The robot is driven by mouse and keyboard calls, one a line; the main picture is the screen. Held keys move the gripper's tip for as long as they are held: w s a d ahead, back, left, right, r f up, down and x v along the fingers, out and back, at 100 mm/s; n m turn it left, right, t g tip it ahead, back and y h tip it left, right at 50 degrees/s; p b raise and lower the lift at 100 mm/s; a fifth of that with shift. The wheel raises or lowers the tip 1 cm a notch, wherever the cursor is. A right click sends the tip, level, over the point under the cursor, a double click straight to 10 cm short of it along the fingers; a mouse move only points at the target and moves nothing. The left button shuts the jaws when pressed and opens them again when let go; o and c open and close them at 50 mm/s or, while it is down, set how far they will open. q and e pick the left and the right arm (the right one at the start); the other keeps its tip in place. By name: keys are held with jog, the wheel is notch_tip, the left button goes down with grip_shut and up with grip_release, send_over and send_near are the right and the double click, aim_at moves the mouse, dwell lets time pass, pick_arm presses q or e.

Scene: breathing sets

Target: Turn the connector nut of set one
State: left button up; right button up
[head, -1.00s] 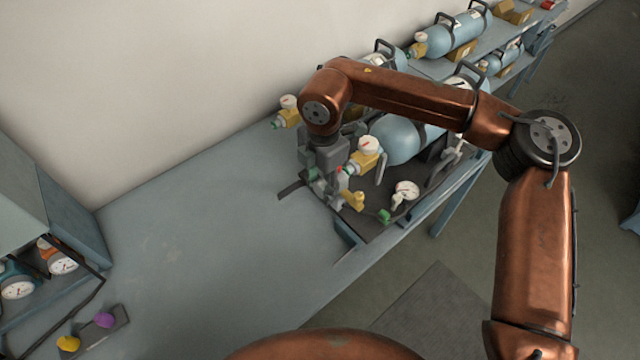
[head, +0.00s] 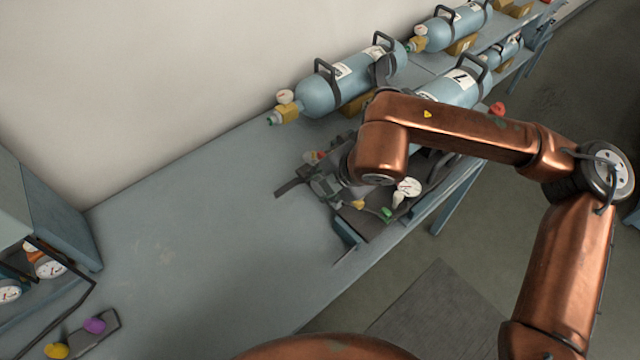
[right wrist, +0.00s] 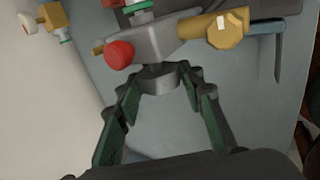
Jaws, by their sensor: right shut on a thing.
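Set one lies on a dark tray (head: 375,228) at the bench edge, its blue cylinder (head: 455,88) partly hidden behind my right arm. My right gripper (right wrist: 160,72) is shut on a grey connector nut (right wrist: 158,80), with a finger on each side of it. The nut sits under a grey valve body (right wrist: 160,42) with a red knob (right wrist: 119,55) and a brass fitting (right wrist: 228,30). In the head view my right wrist covers much of the valve end, and the nut cannot be made out there. My left gripper is not in view.
A white gauge (head: 409,187) and green part (head: 386,213) lie on the tray's near side. A cabinet with gauges (head: 48,268) is at left, near purple (head: 95,325) and yellow (head: 57,351) knobs. The middle bench is clear.

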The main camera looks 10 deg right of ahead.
dwell(0.3)
jog(key=o, duration=1.2)
jog(key=v, duration=1.2)
